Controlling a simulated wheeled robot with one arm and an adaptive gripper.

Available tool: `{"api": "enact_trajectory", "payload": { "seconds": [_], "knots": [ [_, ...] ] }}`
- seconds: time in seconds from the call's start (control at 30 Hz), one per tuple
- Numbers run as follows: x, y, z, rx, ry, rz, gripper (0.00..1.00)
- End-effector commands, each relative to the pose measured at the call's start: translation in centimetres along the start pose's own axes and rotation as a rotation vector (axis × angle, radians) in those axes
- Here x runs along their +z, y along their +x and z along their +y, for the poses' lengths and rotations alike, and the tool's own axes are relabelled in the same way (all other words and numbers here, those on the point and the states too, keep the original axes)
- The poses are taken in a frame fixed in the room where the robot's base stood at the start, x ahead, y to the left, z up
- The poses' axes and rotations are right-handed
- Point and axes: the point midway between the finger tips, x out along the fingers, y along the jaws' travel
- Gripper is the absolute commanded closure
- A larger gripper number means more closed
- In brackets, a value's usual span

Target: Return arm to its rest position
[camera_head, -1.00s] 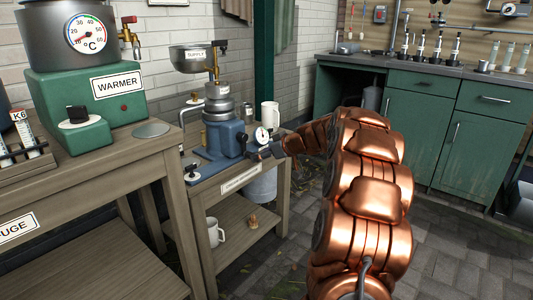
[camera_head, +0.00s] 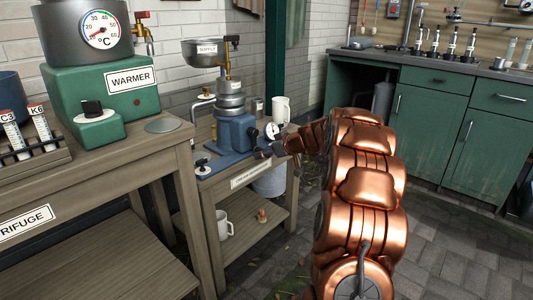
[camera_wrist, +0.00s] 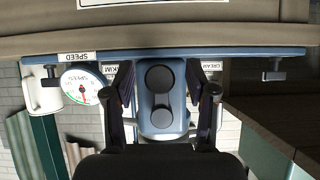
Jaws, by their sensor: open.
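My copper arm (camera_head: 360,200) reaches forward from the lower right toward a low wooden stand. My gripper (camera_wrist: 162,92) is open in the wrist view, with one dark finger on each side of the blue machine body (camera_wrist: 162,110). I cannot tell whether the fingers touch it. In the head view the gripper (camera_head: 272,148) is small, close to the front of the blue machine (camera_head: 236,132) and its round dial. The dial (camera_wrist: 82,87) and a SPEED label also show in the wrist view. No held object is visible.
A white mug (camera_head: 280,109) stands behind the machine, and another mug (camera_head: 223,225) is on the lower shelf. The nearer bench at left holds the green warmer (camera_head: 95,95) and a tube rack (camera_head: 35,150). Green cabinets (camera_head: 430,130) stand behind. Paved floor at right is open.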

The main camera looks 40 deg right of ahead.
Motion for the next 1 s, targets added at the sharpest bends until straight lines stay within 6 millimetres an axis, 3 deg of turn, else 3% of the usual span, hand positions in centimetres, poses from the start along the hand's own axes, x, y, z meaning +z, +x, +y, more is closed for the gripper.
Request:
{"api": "enact_trajectory", "payload": {
  "seconds": [0.53, 1.0],
  "knots": [
    [0.04, 0.49, -0.04, 0.000, 0.001, 0.000, 0.44],
    [0.02, 0.48, -0.03, 0.000, 0.001, 0.000, 0.92]
  ]
}}
